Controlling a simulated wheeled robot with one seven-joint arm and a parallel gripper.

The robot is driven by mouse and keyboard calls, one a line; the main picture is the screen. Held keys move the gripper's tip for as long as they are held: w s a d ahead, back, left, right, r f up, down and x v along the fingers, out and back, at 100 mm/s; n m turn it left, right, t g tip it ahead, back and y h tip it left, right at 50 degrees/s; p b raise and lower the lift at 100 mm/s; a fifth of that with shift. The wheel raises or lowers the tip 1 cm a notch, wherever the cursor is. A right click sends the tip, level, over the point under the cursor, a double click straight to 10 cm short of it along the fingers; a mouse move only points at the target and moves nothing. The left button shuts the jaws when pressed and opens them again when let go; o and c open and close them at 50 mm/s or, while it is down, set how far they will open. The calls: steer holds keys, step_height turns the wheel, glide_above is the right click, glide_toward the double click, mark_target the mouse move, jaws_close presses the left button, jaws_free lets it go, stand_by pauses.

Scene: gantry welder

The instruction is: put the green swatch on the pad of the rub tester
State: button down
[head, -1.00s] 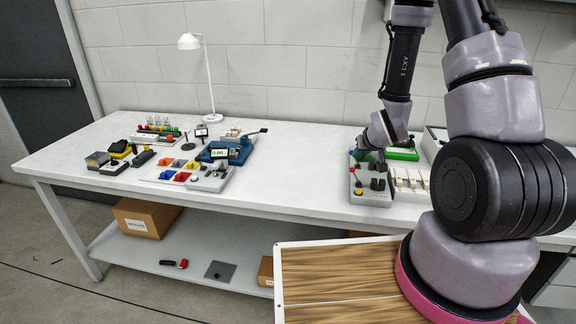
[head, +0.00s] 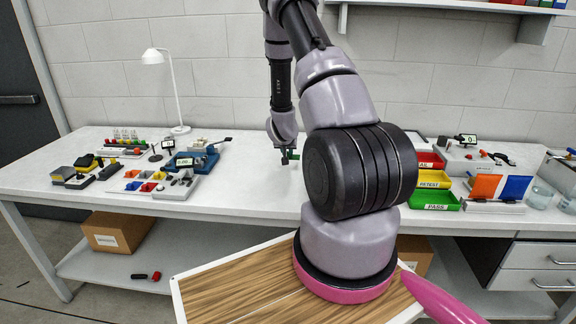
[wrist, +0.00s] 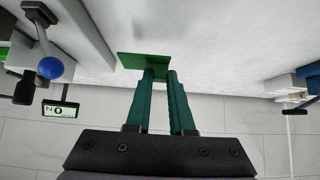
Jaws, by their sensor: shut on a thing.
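My gripper (wrist: 161,76) is shut on the green swatch (wrist: 130,60), a thin flat square at the fingertips in the wrist view. In the head view my gripper (head: 288,158) hangs above a bare stretch of the white table, and the swatch there is very small. A grey device with a small display reading 0 (head: 466,139) and a dark handle stands to the right; it looks like the rub tester. Its display (wrist: 60,110) and a blue-knobbed lever (wrist: 48,68) also show at the left of the wrist view. I cannot make out the pad.
Red, yellow and green labelled trays (head: 434,199) stand right of my arm. Orange and blue panels (head: 486,187) stand beyond them. A blue device (head: 197,162), a divided tray (head: 152,187) and a white lamp (head: 178,128) are at left. The table's middle is clear; my arm hides part of it.

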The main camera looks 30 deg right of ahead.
mark_target(288, 171)
steer(key=shift+d+f, duration=0.1)
steer(key=shift+f, duration=2.5)
steer(key=c, duration=0.8)
jaws_free()
steer(key=shift+f, duration=0.15)
